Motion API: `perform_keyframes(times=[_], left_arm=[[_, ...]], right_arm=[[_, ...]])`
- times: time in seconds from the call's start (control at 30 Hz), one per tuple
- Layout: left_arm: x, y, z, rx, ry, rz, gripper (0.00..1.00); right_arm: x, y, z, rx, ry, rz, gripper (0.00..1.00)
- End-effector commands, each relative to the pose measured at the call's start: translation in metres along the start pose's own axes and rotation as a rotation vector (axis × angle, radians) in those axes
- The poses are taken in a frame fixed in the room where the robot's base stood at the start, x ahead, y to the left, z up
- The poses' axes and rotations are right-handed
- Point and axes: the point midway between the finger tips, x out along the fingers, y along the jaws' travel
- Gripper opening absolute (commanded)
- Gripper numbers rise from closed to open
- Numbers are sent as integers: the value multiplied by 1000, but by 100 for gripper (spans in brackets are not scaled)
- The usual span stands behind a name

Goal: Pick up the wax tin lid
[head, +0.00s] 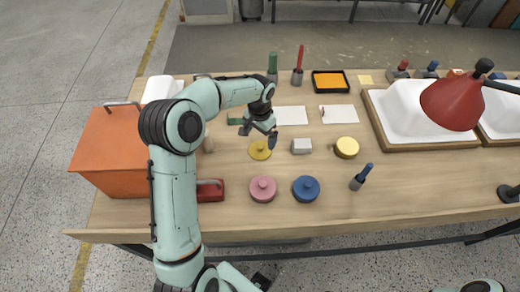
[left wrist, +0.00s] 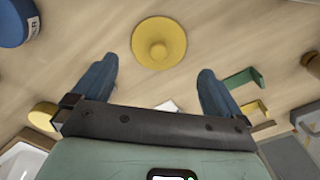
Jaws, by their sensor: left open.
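The wax tin lid appears to be the yellow round lid with a centre knob (head: 260,151), lying flat on the workbench (head: 400,190). In the left wrist view the lid (left wrist: 158,43) lies beyond the fingertips, roughly centred between them. My left gripper (head: 259,136) is open and empty, just behind and above the lid in the head view. Its two blue fingers (left wrist: 157,70) point toward the lid without enclosing it. A yellow round tin (head: 346,147) stands to the right. My right gripper is out of view.
An orange box (head: 110,150) and a red object (head: 210,190) are left. A red lamp (head: 452,100) overhangs the right side.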

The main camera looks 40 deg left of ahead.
Motion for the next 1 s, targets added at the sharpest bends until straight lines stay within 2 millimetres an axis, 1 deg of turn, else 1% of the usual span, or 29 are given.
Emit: perform_keyframes(times=[0.03, 0.17, 0.23, 0.4, 0.5, 0.6, 0.8, 0.83, 0.87, 0.9, 0.93, 0.97, 1.0], left_arm=[[6, 0, 0, 0, -2, 1, 100], [13, 0, 0, 0, 0, 1, 100], [20, 1, 1, 1, -3, 2, 100], [46, 3, 4, 1, -4, 3, 100], [57, 3, 3, 0, -1, 2, 100], [63, 3, 3, 0, 1, 1, 100], [63, 3, 2, 0, 2, 1, 100], [63, 3, 2, 0, 2, 1, 94], [63, 3, 3, 0, 2, 1, 84], [63, 3, 3, 0, 2, 1, 71], [63, 3, 3, 0, 1, 1, 61], [63, 3, 3, 0, 1, 1, 59], [63, 3, 3, 0, 1, 1, 58]], right_arm=[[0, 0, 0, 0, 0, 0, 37], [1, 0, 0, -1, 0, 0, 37], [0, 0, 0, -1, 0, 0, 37], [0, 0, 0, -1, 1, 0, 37], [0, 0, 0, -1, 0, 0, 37], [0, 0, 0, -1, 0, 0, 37], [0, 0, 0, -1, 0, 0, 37], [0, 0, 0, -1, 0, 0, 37], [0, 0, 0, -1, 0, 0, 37], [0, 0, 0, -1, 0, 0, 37], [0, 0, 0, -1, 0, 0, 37], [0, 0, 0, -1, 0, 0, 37], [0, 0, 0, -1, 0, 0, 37]])
